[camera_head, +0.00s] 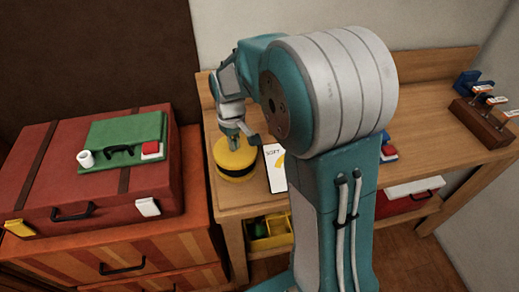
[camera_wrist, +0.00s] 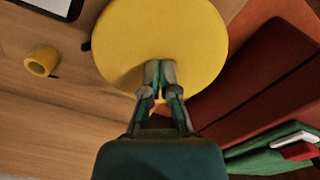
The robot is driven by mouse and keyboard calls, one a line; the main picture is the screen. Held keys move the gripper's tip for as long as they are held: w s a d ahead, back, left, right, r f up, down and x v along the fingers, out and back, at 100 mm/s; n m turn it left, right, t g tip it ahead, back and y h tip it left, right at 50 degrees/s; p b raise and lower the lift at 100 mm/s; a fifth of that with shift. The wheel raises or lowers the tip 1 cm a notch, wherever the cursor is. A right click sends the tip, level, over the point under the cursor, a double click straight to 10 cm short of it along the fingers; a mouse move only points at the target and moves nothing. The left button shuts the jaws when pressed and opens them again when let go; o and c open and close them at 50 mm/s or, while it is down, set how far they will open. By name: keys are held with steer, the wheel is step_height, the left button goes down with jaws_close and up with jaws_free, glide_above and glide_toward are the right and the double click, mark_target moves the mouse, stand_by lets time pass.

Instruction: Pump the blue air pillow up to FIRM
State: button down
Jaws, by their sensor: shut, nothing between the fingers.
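A round yellow pump (camera_head: 236,160) with a dark band around its side stands on the wooden bench, left of my arm. Its yellow top (camera_wrist: 190,30) fills the upper middle of the wrist view. My gripper (camera_head: 234,145) points down over this top; in the wrist view its fingertips (camera_wrist: 160,70) are together and empty. I cannot tell whether they touch the top. A white card (camera_head: 273,165) reading "SOFT" with a yellow mark lies right of the pump, partly hidden by my arm. I cannot make out the blue air pillow; my arm hides much of the bench.
A yellow ring-like piece (camera_wrist: 41,61) lies on the bench near the pump. A red suitcase (camera_head: 85,175) with a green case (camera_head: 122,140) on it stands left. A wooden rack (camera_head: 484,118) stands far right, with bare bench (camera_head: 440,125) left of it. A yellow tray (camera_head: 268,242) sits below.

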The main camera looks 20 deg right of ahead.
mark_target(235, 152)
steer(key=shift+f, duration=1.65)
steer(key=shift+r, duration=2.95)
steer(key=shift+f, duration=2.05)
